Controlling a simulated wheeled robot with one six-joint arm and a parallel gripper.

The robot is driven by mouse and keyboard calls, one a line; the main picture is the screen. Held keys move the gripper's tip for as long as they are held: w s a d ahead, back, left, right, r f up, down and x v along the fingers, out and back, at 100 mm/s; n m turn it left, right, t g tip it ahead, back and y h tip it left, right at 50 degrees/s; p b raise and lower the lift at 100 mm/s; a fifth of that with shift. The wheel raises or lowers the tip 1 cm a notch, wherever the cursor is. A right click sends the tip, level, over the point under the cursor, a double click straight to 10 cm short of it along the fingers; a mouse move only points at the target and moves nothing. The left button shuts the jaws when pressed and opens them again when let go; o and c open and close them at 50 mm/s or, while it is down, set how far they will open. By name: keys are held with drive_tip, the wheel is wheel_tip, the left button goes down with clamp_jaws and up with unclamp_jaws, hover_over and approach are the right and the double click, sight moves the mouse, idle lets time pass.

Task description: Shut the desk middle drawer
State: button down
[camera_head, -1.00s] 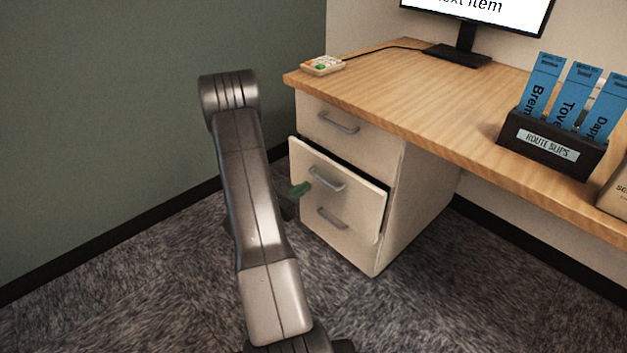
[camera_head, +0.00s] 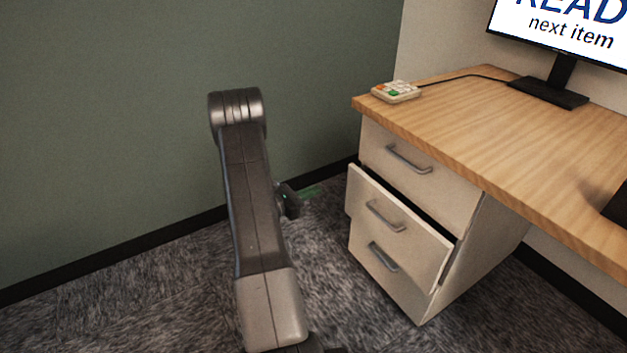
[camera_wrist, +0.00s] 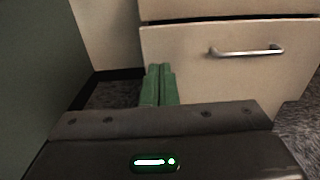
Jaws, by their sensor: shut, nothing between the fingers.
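The desk middle drawer (camera_head: 386,222) stands part way out of the cabinet, with a dark gap along its top edge and a grey bar handle (camera_head: 385,216). In the wrist view a drawer front with a bar handle (camera_wrist: 247,51) fills the upper right, likely the middle drawer. My gripper (camera_head: 312,192) has green fingers and is left of the drawer front, apart from it. In the wrist view its fingers (camera_wrist: 159,83) are together and empty, in front of the drawer's left edge. My arm hides part of the gripper in the head view.
The upper drawer (camera_head: 415,165) and the lower drawer (camera_head: 385,275) look shut. The wooden desktop (camera_head: 490,140) overhangs the cabinet and bears a keypad (camera_head: 396,91) and a monitor (camera_head: 570,30). A green wall (camera_head: 100,120) is at left. Carpet (camera_head: 150,310) in front of the drawers is clear.

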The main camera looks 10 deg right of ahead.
sight(356, 174)
drive_tip(key=b+x, duration=0.3)
drive_tip(key=x, duration=0.9)
drive_tip(key=shift+s+d+b, duration=0.15)
drive_tip(key=shift+b, duration=0.15)
drive_tip(key=shift+w+d, duration=0.3)
drive_tip(key=shift+d, duration=0.25)
drive_tip(key=shift+r, duration=0.1)
drive_tip(key=shift+d, duration=0.1)
